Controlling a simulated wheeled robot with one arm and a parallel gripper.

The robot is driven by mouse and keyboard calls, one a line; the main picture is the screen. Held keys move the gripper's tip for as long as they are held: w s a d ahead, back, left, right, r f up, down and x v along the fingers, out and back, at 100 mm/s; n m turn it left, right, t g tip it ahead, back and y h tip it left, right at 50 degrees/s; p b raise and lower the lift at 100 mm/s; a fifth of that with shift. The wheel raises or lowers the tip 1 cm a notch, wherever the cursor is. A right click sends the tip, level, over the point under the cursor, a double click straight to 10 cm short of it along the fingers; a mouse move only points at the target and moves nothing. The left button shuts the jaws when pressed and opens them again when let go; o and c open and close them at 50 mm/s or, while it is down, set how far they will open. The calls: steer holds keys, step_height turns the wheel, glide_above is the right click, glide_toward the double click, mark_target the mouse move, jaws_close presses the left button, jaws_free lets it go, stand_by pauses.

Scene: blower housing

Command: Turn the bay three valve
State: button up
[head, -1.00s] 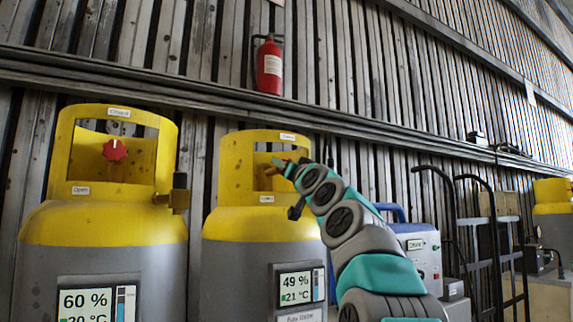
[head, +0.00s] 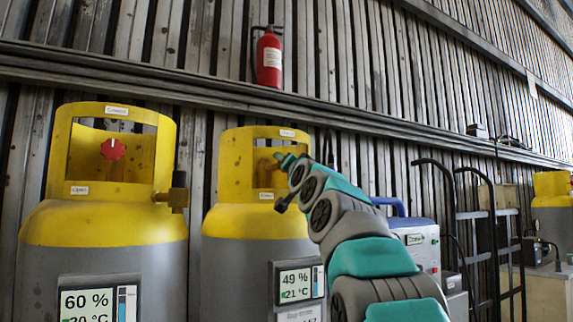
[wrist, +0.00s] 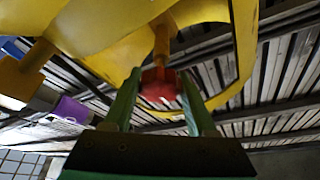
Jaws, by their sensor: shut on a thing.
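A yellow-topped grey cylinder (head: 245,222) stands left of centre in the head view, with a display reading 49 % and 21 °C. My gripper (head: 280,157) reaches into the opening of its yellow collar from the right. In the wrist view a red valve knob (wrist: 161,85) on a brass-coloured stem sits between the two teal fingers of my gripper (wrist: 160,88), which are shut on it. My gripper and the collar hide this knob in the head view. I cannot tell a bay number on the cylinder.
Another yellow-topped cylinder (head: 102,222) with a red knob (head: 113,149) stands to the left, its display reading 60 %. A fire extinguisher (head: 269,59) hangs on the wall above. A blue-and-white machine (head: 417,242) and a black hand truck (head: 491,235) stand to the right.

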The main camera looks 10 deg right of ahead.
steer(key=o, duration=1.4)
steer(key=shift+b+v, duration=1.6)
steer(key=shift+v, duration=2.35)
steer(key=shift+s, duration=0.1)
